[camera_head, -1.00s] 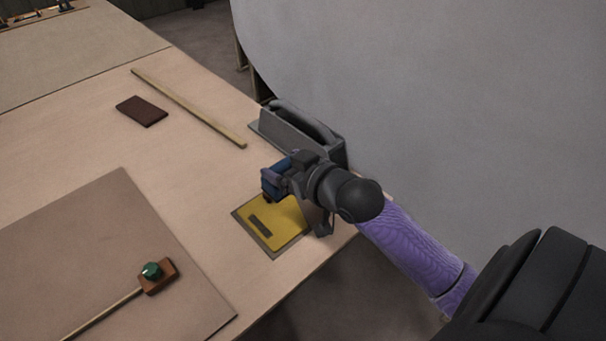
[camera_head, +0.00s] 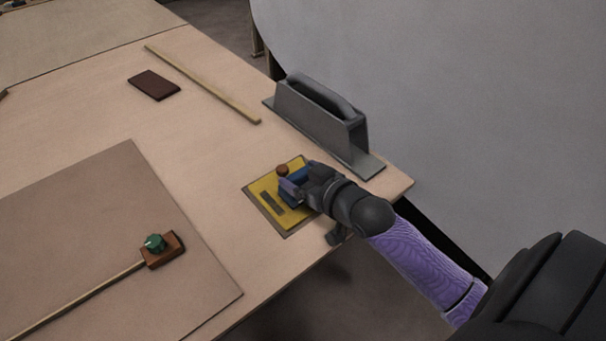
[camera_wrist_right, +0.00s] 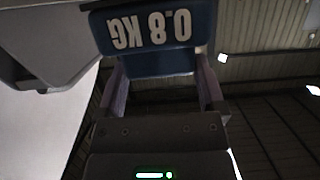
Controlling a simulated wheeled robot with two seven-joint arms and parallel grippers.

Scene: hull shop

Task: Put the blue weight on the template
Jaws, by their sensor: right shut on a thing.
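The blue weight (camera_head: 296,187) has a brown knob on top and is at the upper right part of the yellow template (camera_head: 291,216). In the right wrist view the weight (camera_wrist_right: 153,30) shows an upside-down "0.8 KG" marking between the fingers. My right gripper (camera_head: 292,184) is shut on it. The template is a yellow plate with a dark slot-like mark and a grey border, near the table's front edge. The gripper and weight hide part of it. I cannot tell whether the weight touches it. My left gripper is not in view.
A grey metal handled piece (camera_head: 321,115) stands just behind the template. A wooden strip (camera_head: 203,84) and a dark brown block (camera_head: 154,85) lie farther back. A brown board (camera_head: 80,235) at left bears a green-knobbed block (camera_head: 162,251) with a stick. Bare table lies between.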

